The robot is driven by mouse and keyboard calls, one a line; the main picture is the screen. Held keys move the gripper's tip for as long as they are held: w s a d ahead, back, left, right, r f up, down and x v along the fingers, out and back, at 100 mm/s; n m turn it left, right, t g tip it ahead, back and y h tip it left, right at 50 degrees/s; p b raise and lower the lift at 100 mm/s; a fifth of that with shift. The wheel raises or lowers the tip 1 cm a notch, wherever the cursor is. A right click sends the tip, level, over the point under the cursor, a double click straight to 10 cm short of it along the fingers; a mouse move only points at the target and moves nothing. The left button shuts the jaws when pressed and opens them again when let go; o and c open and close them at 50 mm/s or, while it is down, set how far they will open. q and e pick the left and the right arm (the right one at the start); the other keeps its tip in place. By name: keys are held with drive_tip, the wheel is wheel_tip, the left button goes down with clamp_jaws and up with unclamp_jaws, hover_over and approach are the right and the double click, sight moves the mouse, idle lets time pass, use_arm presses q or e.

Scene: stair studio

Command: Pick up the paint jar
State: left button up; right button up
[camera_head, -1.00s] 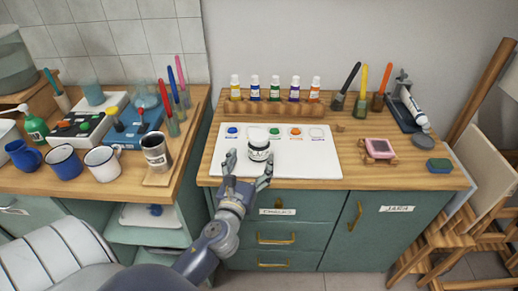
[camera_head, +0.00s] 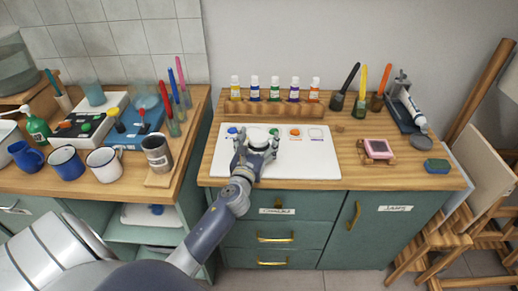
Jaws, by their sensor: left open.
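The paint jar (camera_head: 258,136) has a white lid and stands on the white mat; its lower part is hidden behind my gripper. My left gripper (camera_head: 257,139) is open, with one finger on each side of the jar. I cannot tell whether the fingers touch it. The white mat (camera_head: 312,166) lies on the wooden worktop and carries a row of colour spots. My right gripper is not in view.
A wooden rack (camera_head: 275,106) with several small paint bottles stands behind the mat. A metal cup (camera_head: 157,153) and blue and white mugs stand on the left counter.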

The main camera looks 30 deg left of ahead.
use_arm(q)
drive_tip(key=shift+s+r, duration=0.1)
drive_tip(key=shift+c, duration=1.3)
drive_tip(key=c, duration=1.1)
drive_tip(key=shift+r, duration=0.4)
wheel_tip(320, 180, up, 3)
drive_tip(key=shift+r+p, duration=0.15)
drive_tip(key=shift+p, duration=0.6)
drive_tip(key=b+v, duration=0.2)
drive_tip(key=v, duration=1.4)
drive_tip(key=shift+a+r+b, duration=0.3)
drive_tip(key=shift+r, duration=0.1)
